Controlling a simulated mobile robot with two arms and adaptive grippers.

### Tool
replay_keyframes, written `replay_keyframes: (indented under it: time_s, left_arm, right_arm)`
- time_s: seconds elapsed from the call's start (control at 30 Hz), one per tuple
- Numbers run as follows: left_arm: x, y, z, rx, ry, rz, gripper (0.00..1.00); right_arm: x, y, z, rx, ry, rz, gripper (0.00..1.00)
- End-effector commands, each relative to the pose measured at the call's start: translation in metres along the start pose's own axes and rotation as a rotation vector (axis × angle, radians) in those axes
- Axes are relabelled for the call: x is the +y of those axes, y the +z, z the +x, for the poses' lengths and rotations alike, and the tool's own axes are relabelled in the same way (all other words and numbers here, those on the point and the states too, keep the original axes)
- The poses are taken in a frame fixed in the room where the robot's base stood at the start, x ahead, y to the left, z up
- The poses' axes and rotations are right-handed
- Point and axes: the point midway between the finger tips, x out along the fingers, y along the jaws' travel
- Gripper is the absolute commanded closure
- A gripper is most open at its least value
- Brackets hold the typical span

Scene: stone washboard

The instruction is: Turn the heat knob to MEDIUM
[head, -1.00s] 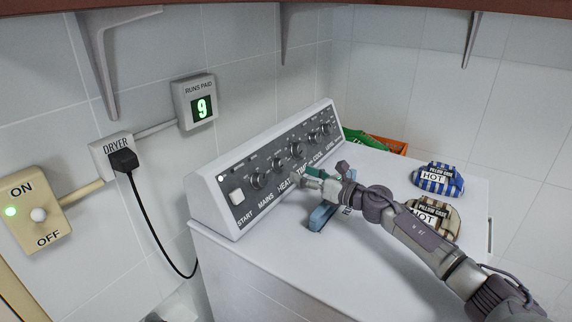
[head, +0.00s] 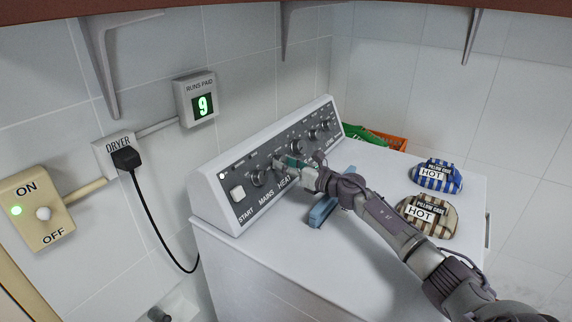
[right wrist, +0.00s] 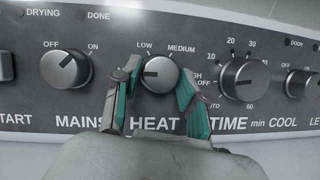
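The heat knob (right wrist: 158,74) is a round silver dial on the dryer's dark control panel (head: 262,165), between the mains knob (right wrist: 66,69) and the time knob (right wrist: 243,78). In the right wrist view its dark mark points left; LOW is printed above its left side and MEDIUM at its upper right. My right gripper (right wrist: 158,84) has its teal fingers spread on either side of the heat knob. I cannot tell whether they touch it. In the head view this gripper (head: 292,163) reaches the panel and partly hides the knobs. My left gripper is not in view.
Striped pillow-case packs marked HOT, one blue (head: 437,177) and one brown (head: 428,216), lie on the dryer top (head: 365,258). An orange crate (head: 391,143) stands behind.

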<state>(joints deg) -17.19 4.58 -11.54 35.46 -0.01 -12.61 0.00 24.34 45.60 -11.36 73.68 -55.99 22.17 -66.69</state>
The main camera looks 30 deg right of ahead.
Motion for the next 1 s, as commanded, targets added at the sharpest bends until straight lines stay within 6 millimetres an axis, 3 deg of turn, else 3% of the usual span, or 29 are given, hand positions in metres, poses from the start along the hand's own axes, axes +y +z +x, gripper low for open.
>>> replay_keyframes:
  time_s: [0.03,0.17,0.2,0.57,1.0]
  left_arm:
    - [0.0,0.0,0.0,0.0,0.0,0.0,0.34]
    - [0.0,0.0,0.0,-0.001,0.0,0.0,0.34]
    - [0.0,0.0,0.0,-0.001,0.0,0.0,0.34]
    - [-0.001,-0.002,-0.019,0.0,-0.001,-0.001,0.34]
    - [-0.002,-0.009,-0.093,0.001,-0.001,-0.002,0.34]
  right_arm:
    - [0.0,0.0,0.0,0.0,0.0,0.0,0.71]
    - [0.0,0.0,0.0,0.0,0.0,0.0,0.93]
    - [0.0,0.0,0.0,0.0,0.0,0.0,0.94]
    - [0.001,0.004,0.0,0.001,-0.035,0.072,0.94]
    - [0.006,0.01,0.0,0.002,-0.191,0.401,0.94]
